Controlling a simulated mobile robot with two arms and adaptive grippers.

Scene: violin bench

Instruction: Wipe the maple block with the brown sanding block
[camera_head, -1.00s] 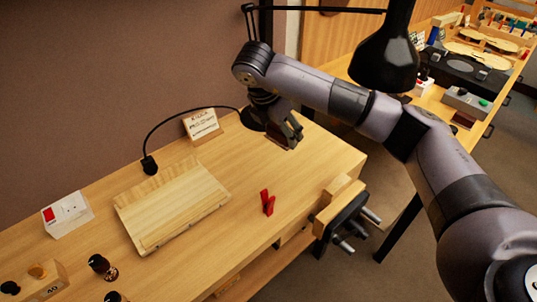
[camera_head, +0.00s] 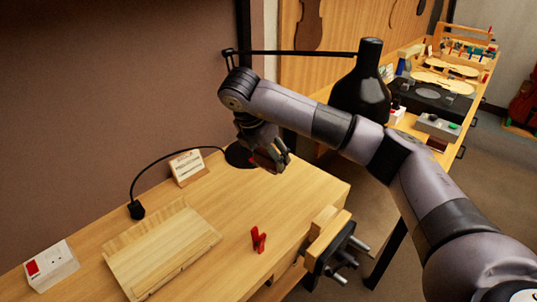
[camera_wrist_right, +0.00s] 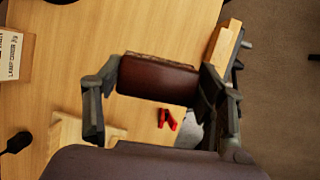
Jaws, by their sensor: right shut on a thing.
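The maple block (camera_head: 165,252), a pale, flat wooden piece with a raised back strip, lies on the workbench at lower left in the head view. Part of it shows at lower left in the wrist view (camera_wrist_right: 85,130). My right gripper (camera_head: 270,158) is above the bench's far end, apart from the maple block and beyond it to the right. In the wrist view its fingers are shut on the brown sanding block (camera_wrist_right: 157,82), a reddish-brown block with a lighter top edge. In the head view the fingers mostly hide it. My left gripper is not in view.
A red clip (camera_head: 258,240) stands on the bench right of the maple block. A small sign (camera_head: 187,167) and a black lamp base (camera_head: 238,155) are near the gripper. A vise (camera_head: 330,250) juts from the right edge. A switch box (camera_head: 50,266) sits at left.

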